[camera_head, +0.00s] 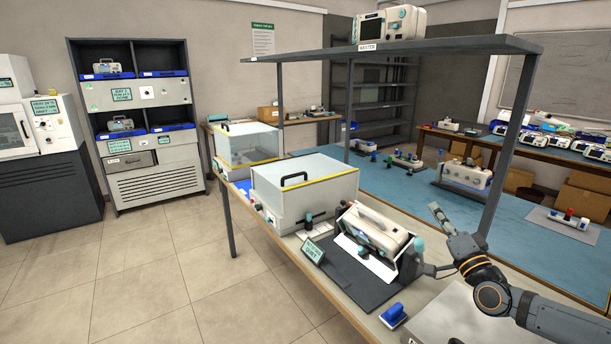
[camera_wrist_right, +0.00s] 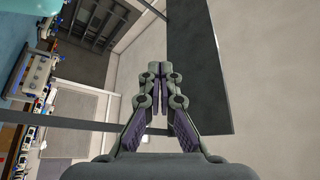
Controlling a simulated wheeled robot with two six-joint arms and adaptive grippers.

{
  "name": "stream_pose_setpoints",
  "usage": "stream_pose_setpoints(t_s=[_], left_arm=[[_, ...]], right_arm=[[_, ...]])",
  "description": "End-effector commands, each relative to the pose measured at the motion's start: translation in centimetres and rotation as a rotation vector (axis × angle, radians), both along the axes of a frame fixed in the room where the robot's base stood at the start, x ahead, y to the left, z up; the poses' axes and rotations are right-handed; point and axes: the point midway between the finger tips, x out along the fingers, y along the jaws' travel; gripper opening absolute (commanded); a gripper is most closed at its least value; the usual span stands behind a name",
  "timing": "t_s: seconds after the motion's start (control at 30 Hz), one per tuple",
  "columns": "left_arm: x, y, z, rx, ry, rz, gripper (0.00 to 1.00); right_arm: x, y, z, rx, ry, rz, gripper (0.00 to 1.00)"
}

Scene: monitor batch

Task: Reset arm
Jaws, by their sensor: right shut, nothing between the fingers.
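My right arm comes in from the lower right in the head view. Its gripper (camera_head: 437,214) is raised above the bench, right of a monitor in a dark cradle. In the right wrist view the gripper (camera_wrist_right: 159,72) has its fingertips together with nothing between them. The beige monitor (camera_head: 374,230) sits tilted in the dark stand (camera_head: 362,272) on the bench, apart from the gripper. My left gripper does not show in either view.
An overhead shelf (camera_head: 445,46) carries another monitor (camera_head: 390,24) and stands on posts close to my right arm. A blue-handled block (camera_head: 393,315) lies at the bench front. Clear-lidded boxes (camera_head: 304,182) stand left. The tiled floor (camera_head: 150,270) is free.

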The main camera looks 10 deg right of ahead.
Motion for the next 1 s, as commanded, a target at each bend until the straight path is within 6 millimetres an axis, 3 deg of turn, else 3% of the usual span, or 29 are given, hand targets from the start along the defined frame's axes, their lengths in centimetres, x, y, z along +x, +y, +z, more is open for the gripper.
stream_pose_setpoints(t_s=[0.07, 0.13, 0.27, 0.4, 0.5, 0.6, 0.7, 1.0], left_arm=[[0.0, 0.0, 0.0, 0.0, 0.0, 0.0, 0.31], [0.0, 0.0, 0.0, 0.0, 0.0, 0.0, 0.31], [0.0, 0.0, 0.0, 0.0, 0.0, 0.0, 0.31], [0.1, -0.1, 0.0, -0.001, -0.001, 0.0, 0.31], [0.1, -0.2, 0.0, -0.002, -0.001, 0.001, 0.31], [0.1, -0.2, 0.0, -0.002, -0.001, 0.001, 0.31], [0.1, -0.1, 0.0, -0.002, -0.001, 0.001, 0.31], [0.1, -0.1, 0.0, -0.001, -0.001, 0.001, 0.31]], right_arm=[[-0.2, 1.5, -1.7, -0.017, 0.039, 0.037, 0.0], [-0.8, 4.4, -4.7, -0.061, 0.106, 0.107, 0.0], [-3.5, 12.2, -12.0, -0.211, 0.277, 0.291, 0.0], [-8.5, 20.4, -20.0, -0.457, 0.471, 0.473, 0.0], [-12.6, 24.3, -25.0, -0.666, 0.63, 0.549, 0.0], [-15.7, 25.2, -28.3, -0.83, 0.789, 0.561, 0.0], [-18.3, 24.8, -30.2, -0.934, 0.936, 0.547, 0.0], [-25.7, 21.5, -32.2, -1.039, 1.364, 0.47, 0.0]])
